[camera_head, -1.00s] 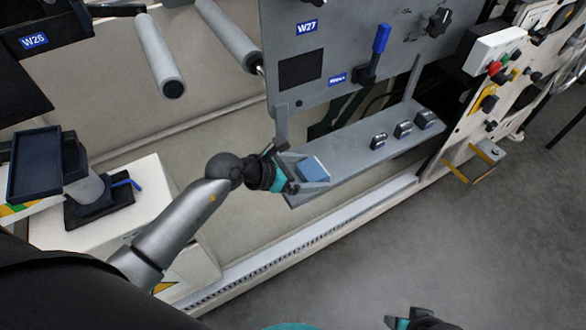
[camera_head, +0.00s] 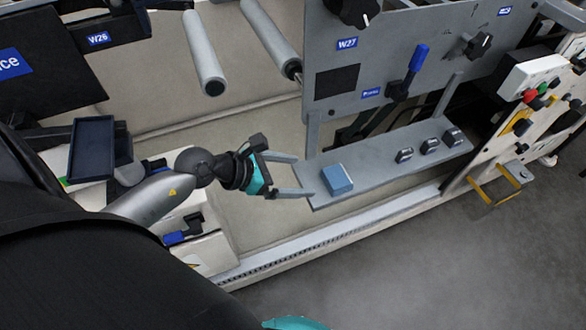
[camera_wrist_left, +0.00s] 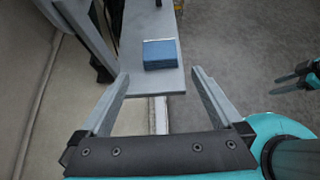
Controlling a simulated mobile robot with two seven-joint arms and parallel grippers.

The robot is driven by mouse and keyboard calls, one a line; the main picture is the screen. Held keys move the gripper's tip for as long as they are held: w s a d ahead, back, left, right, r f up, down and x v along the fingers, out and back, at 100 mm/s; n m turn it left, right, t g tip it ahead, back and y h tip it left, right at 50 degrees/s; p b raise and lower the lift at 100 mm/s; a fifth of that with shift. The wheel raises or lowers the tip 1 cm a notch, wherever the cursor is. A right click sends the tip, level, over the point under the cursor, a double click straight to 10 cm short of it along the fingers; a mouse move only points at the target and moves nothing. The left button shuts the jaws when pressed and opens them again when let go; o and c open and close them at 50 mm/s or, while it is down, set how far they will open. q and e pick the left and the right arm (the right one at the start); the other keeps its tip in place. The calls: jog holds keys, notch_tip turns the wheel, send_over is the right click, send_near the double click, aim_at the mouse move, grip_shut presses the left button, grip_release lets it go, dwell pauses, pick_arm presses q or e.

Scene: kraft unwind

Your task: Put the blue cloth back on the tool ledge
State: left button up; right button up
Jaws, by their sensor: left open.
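The blue cloth (camera_head: 337,179) is a folded block lying flat on the near left end of the grey tool ledge (camera_head: 380,165). In the left wrist view the cloth (camera_wrist_left: 160,54) rests on the ledge close to its end edge. My left gripper (camera_head: 304,176) is open and empty at the ledge's left end, its fingers pointing at the cloth and apart from it. In the left wrist view my left gripper's fingers (camera_wrist_left: 160,76) spread to both sides of the ledge end, short of the cloth. Part of my right gripper (camera_wrist_left: 297,76) shows at the right edge there; its opening is unclear.
Several small dark-and-grey items (camera_head: 430,146) sit farther right on the ledge. A grey panel (camera_head: 385,65) with a blue-handled lever (camera_head: 418,58) stands behind it. A dark tray (camera_head: 92,148) is at left. Grey floor (camera_head: 430,270) in front is open.

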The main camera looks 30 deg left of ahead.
pick_arm(q)
jog(key=w+r+n+t+y, duration=0.1)
jog(key=w+r+n+t, duration=0.5)
jog(key=n, duration=0.9)
jog(key=s+a+f+n+g+y, duration=0.25)
jog(key=s+f+n+y, duration=0.2)
jog(key=f+n, duration=0.6)
jog(key=s+a+f+n+g+y, duration=0.25)
jog(key=s+f+n, duration=0.25)
jog(key=f+n, duration=0.6)
jog(key=s+d+f+n+g+h, duration=0.1)
jog(key=s+d+f+n+g, duration=0.4)
jog(key=s+f, duration=0.6)
jog(key=s+d+g, duration=0.2)
jog(key=shift+s+d, duration=0.2)
jog(key=shift+s, duration=0.15)
